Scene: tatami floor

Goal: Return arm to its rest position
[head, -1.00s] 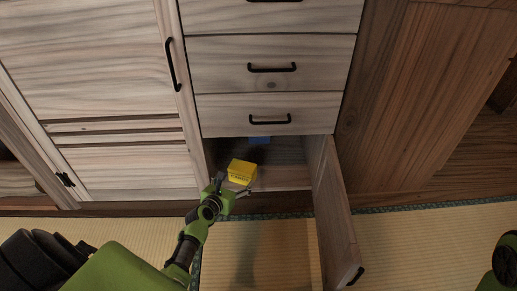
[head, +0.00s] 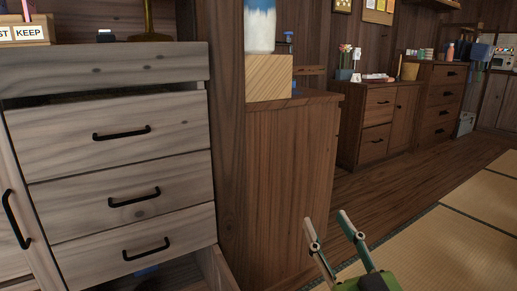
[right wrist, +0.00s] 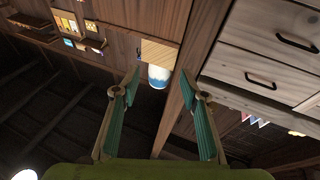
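My right gripper (head: 326,217) is in the lower middle of the head view. Its two fingers are spread with nothing between them, and it is clear of the furniture. The right wrist view also shows the right gripper (right wrist: 162,74) open and empty, with the room appearing turned over behind it. My left arm and left gripper are not in view.
The pale drawer cabinet (head: 120,185) stands at left. Tatami floor (head: 420,245) at right is clear.

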